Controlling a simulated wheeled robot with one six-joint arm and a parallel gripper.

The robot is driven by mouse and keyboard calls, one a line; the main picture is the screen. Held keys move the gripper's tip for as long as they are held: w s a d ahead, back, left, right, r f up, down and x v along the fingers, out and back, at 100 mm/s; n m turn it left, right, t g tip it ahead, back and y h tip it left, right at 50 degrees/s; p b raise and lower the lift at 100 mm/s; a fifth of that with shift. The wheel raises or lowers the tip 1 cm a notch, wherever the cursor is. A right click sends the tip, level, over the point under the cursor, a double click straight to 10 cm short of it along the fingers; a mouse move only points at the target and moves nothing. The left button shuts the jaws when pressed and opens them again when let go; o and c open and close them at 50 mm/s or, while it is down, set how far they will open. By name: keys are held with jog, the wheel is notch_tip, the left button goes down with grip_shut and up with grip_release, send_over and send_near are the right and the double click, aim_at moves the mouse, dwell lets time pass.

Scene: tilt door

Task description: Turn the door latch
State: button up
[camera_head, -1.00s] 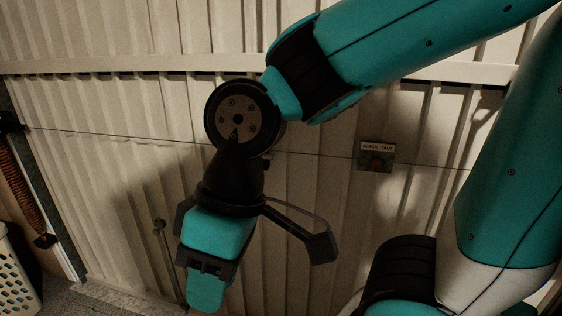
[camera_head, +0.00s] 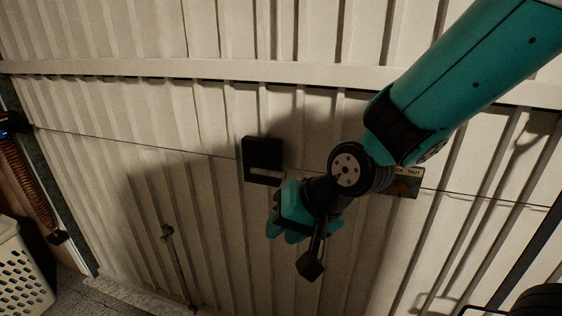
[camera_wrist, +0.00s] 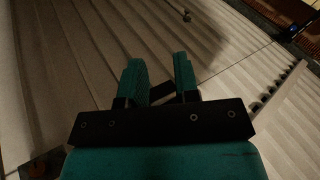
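The door latch (camera_head: 262,160) is a black square plate with a pale bar low on it, fixed to the ribbed cream door (camera_head: 90,180) in the head view. My gripper (camera_head: 272,226) is just below and right of the latch, its teal fingers pointing down and left. In the wrist view my gripper (camera_wrist: 160,75) shows two teal fingers apart, with a gap between them. A dark piece (camera_wrist: 162,92) shows between the fingers near their base; it may be part of the latch. I cannot tell whether a finger touches the latch bar.
A perforated white basket (camera_head: 22,270) and a rusty spring (camera_head: 22,170) stand at the left edge. A small sign (camera_head: 407,183) is partly hidden behind my arm.

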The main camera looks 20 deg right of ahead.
jog(key=w+d+f+m+t+h+p, duration=0.2)
jog(key=w+d+m+t+p, duration=0.3)
jog(key=w+m, duration=0.35)
jog(key=m+t+b, duration=0.6)
jog(key=m+b, duration=0.1)
jog(key=b, duration=0.4)
send_near(277, 176)
jog(key=p+x, duration=0.1)
jog(key=p, duration=0.1)
jog(key=p+x, duration=0.2)
jog(key=r+p+x, duration=0.1)
jog(key=p+x, duration=0.1)
jog(key=shift+a, duration=0.1)
jog(key=x, duration=0.2)
jog(key=p+x, duration=0.1)
jog(key=x, duration=0.3)
jog(key=shift+w+f, duration=0.1)
jog(key=shift+f, duration=0.35)
grip_shut()
